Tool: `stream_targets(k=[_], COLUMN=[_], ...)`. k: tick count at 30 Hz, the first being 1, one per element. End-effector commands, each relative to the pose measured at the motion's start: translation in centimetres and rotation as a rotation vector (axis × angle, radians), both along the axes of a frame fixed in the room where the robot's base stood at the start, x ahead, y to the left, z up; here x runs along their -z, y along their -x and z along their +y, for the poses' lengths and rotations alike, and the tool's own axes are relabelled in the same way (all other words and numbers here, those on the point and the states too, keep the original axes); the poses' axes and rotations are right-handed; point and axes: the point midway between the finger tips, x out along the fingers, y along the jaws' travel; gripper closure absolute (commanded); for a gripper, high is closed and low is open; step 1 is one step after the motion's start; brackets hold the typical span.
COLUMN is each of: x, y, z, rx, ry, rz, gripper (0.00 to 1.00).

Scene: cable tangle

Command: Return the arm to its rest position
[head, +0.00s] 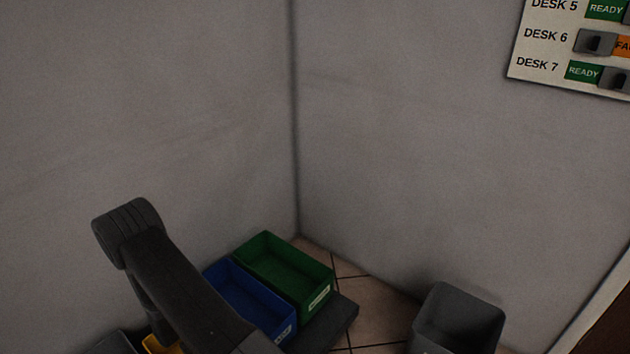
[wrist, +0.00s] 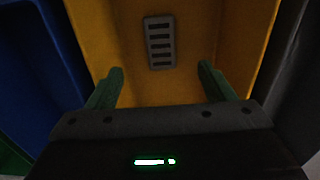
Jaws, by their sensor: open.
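My gripper (wrist: 160,88) is open in the wrist view, its two green fingers apart with nothing between them. It points into a yellow bin (wrist: 110,35). A small grey slotted block (wrist: 160,42) lies inside that bin, beyond the fingertips. In the head view my arm rises from the bottom and bends at the lower left, over the row of bins. The gripper itself is hidden in the head view. Only a sliver of the yellow bin (head: 153,344) shows there beside my arm.
A blue bin (head: 240,296) and a green bin (head: 284,275) stand on a dark base (head: 345,318) near the wall corner. A grey waste bin (head: 459,318) stands at the lower right. A desk status board (head: 575,45) hangs at upper right. Tiled floor shows between them.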

Motion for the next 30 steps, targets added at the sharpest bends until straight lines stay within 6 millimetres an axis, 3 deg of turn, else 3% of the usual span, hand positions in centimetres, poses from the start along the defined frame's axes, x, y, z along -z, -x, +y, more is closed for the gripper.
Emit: stream_targets(k=[3,12,24,30], x=[-2.7,-5.1,-5.1,-3.0], y=[-0.1,0.0,0.0,0.0], z=[0.1,0.1,0.0,0.0], rx=[0.0,0.0,0.0,0.0], ry=[-0.003,-0.001,0.0,0.001], rz=[-0.002,-0.001,0.0,0.001], gripper=[0.24,0.24,0.24,0.24])
